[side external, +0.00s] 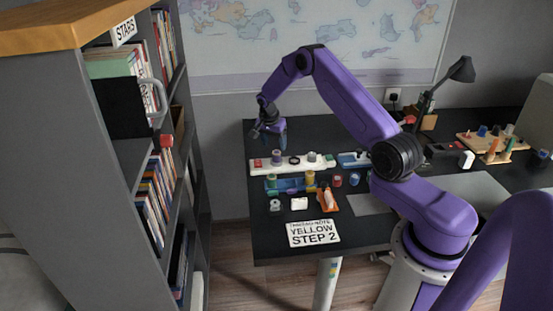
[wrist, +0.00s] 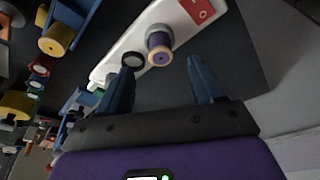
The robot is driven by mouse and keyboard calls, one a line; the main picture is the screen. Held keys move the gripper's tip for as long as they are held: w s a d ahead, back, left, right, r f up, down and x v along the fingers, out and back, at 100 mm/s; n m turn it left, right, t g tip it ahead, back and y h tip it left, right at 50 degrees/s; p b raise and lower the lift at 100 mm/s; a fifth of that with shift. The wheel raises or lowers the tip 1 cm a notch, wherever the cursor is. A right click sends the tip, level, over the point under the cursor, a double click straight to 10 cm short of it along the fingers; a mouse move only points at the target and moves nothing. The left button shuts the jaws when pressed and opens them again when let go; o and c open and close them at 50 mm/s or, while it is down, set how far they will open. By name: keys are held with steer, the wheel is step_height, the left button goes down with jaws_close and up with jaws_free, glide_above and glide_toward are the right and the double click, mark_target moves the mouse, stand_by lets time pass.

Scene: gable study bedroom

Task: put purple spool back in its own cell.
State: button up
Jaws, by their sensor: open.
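A purple spool (side external: 277,157) stands on the long white tray (side external: 302,167) at the back left of the desk. In the wrist view the spool (wrist: 159,48) shows a tan end facing me and a pale grey round piece around its far end. The spool is next to a black ring (wrist: 133,60) and near a red square on the tray (wrist: 116,52). In the wrist view the spool lies just past the open fingertips (wrist: 161,66). I cannot tell which cell is the spool's own.
A blue rack (side external: 290,186) with green and yellow spools stands in front of the tray. A bookshelf (side external: 100,165) stands left.

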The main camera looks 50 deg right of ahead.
mark_target(276, 153)
steer(key=shift+x, duration=3.15)
steer(key=shift+d, duration=0.1)
steer(key=shift+r, duration=0.1)
steer(key=c, duration=1.1)
